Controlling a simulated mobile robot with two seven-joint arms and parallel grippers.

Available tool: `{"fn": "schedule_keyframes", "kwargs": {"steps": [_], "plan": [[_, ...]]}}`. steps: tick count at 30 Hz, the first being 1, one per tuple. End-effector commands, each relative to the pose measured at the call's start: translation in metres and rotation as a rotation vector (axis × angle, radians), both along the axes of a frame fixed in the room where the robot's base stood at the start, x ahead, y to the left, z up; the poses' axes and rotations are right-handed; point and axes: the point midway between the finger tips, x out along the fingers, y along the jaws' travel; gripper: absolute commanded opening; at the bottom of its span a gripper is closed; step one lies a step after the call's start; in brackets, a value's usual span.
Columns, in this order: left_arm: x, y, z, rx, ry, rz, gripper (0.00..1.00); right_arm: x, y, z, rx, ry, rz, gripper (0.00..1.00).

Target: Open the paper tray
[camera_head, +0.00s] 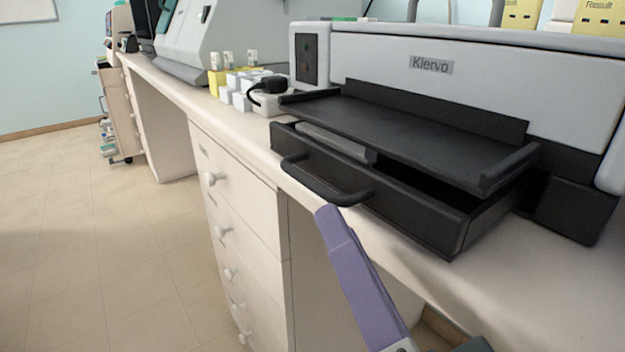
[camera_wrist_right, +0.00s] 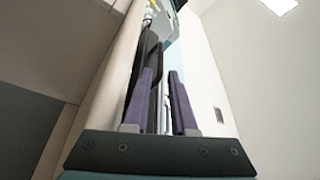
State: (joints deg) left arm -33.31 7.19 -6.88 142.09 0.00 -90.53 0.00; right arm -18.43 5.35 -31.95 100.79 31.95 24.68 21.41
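The printer (camera_head: 415,75) is white and black, labelled "Klervo", and stands on the counter. Its black paper tray (camera_head: 415,221) is pulled partly out below the black output shelf (camera_head: 420,128), with a dark gap showing inside. The tray's curved handle (camera_head: 325,189) sticks out at the front. My right gripper (camera_head: 330,214) shows mainly as one purple finger, its tip just below and in front of the handle. In the right wrist view the two purple fingers (camera_wrist_right: 164,78) stand apart, with dark printer parts beside and beyond them. Contact with the handle cannot be told. My left gripper is out of view.
The counter edge (camera_head: 235,127) runs along the printer's front, above drawers with white knobs (camera_head: 211,178). Small boxes (camera_head: 245,84) and a black-topped device (camera_head: 268,92) stand left of the printer. The floor (camera_head: 90,260) at the left is clear.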

Motion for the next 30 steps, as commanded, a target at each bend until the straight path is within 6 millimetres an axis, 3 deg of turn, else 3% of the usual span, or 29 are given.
{"fn": "schedule_keyframes", "kwargs": {"steps": [9,22,28,30], "plan": [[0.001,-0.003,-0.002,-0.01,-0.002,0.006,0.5,0.053,0.017,0.012,0.001,-0.002,-0.001,0.25],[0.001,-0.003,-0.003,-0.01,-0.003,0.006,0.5,0.065,0.02,0.014,-0.002,0.001,0.0,0.25],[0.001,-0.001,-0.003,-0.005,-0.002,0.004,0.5,0.064,0.02,0.014,-0.002,0.001,0.0,0.02],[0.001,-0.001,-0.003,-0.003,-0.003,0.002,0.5,0.064,0.02,0.014,-0.002,0.001,0.0,0.0]]}}
